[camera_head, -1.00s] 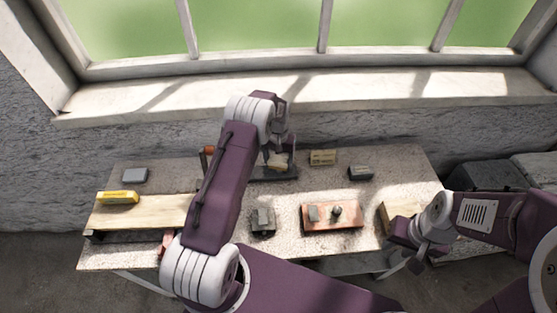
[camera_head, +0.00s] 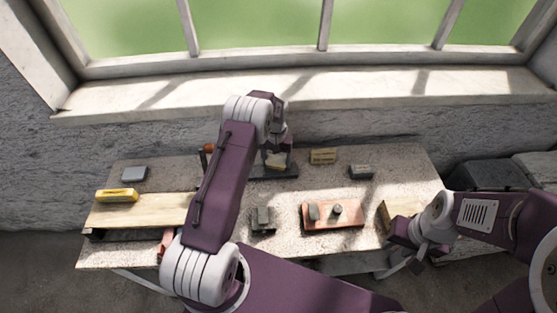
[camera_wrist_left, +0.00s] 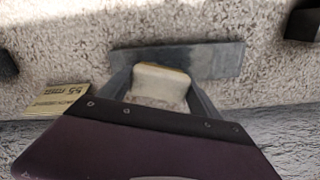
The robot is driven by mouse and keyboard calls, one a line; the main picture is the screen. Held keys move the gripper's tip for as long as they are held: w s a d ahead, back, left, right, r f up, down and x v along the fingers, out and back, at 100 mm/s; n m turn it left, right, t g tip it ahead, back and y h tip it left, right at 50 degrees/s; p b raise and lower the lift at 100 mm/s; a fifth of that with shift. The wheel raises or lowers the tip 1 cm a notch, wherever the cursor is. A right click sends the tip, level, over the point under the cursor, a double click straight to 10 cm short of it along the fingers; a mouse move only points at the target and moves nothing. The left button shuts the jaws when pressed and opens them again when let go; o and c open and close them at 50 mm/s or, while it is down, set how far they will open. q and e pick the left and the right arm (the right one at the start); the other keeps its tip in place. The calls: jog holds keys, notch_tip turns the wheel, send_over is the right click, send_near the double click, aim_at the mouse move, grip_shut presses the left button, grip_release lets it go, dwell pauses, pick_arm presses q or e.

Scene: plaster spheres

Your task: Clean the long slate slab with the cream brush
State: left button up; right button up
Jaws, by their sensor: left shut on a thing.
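The long slate slab (camera_head: 287,174) lies flat near the back of the table, partly hidden by my left arm in the head view. In the left wrist view the slab (camera_wrist_left: 222,60) runs across the upper middle. My left gripper (camera_head: 277,156) is over it, shut on the cream brush (camera_wrist_left: 160,80). The brush sits between the two fingers, in front of the slab in the wrist view; whether it touches the slab is hard to tell. My right gripper (camera_head: 402,257) hangs at the front right edge of the table; its finger opening is unclear.
A yellow block (camera_head: 117,195) rests on a pale wooden board (camera_head: 140,211) at left. A tan labelled block (camera_head: 323,156) and a dark block (camera_head: 361,172) stand right of the slab. A terracotta slab (camera_head: 350,219) bearing small objects and a grey block (camera_head: 263,221) are in front.

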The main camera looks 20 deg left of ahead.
aim_at(284, 161)
pick_arm(q)
jog(key=shift+s+a, duration=0.1)
jog(key=shift+a, duration=0.55)
jog(key=shift+d, duration=0.1)
jog(key=shift+d, duration=1.05)
jog(key=shift+w+d, duration=0.15)
jog(key=shift+d, duration=0.4)
jog(key=shift+w+d, duration=0.15)
jog(key=shift+d, duration=0.35)
jog(key=shift+a, duration=0.1)
jog(key=shift+s+a, duration=0.1)
jog(key=shift+a, duration=0.8)
jog(key=shift+s+a, duration=0.2)
jog(key=shift+a, duration=1.05)
